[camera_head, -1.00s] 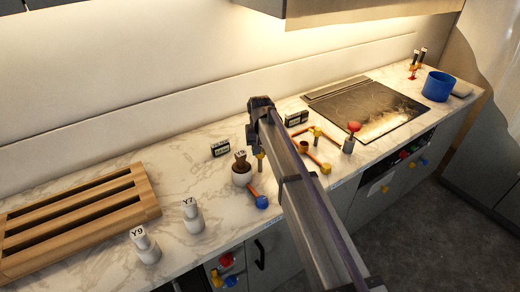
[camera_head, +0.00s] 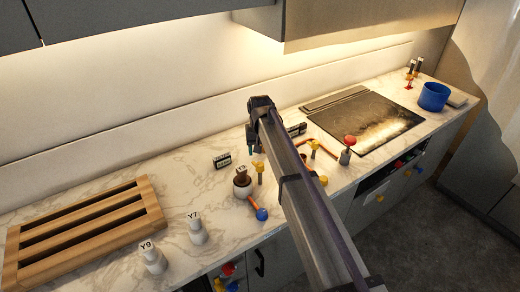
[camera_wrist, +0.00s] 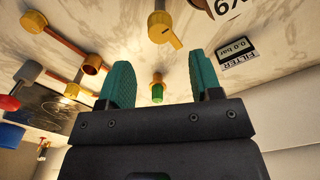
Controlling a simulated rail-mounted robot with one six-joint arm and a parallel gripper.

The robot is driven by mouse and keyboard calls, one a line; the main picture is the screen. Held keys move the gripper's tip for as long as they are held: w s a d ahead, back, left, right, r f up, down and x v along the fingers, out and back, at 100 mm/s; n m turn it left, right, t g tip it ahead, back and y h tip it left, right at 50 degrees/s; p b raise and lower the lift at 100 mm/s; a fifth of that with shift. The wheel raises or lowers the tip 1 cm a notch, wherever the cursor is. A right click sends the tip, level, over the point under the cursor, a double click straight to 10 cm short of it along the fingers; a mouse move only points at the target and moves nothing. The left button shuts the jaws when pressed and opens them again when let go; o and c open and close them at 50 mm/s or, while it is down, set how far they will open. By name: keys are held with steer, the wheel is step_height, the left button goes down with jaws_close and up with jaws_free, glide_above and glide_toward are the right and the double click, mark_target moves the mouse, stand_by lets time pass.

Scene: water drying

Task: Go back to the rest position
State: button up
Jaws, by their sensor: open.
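My gripper (camera_wrist: 155,82) shows in the wrist view as two teal fingers, spread apart with nothing held between them. A green-tipped brass fitting (camera_wrist: 157,88) shows in the gap between the fingers, farther off and apart from them. In the head view my dark arm crosses the middle of the picture, and my gripper (camera_head: 254,140) hangs at its far end above the marble counter (camera_head: 150,190). The arm hides part of the counter behind it.
White bottles Y7 (camera_head: 196,232) and Y9 (camera_head: 153,260), and a wooden rack (camera_head: 148,200), are left. A cooktop (camera_head: 370,120) and blue pot (camera_head: 433,97) are right.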

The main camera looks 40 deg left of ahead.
step_height(320, 180, up, 4)
steer(key=shift+f+p, duration=0.2)
steer(key=shift+p, duration=0.65)
steer(key=s+d+f+m+b, duration=0.3)
steer(key=d, duration=1.8)
steer(key=s+d+f+m+b, duration=0.3)
steer(key=s+d, duration=0.1)
steer(key=d, duration=1.7)
steer(key=s+d+f+m+b, duration=0.2)
steer(key=s+d+f+b, duration=0.1)
steer(key=d, duration=1.9)
steer(key=shift+s+m, duration=0.25)
steer(key=shift+m, duration=0.15)
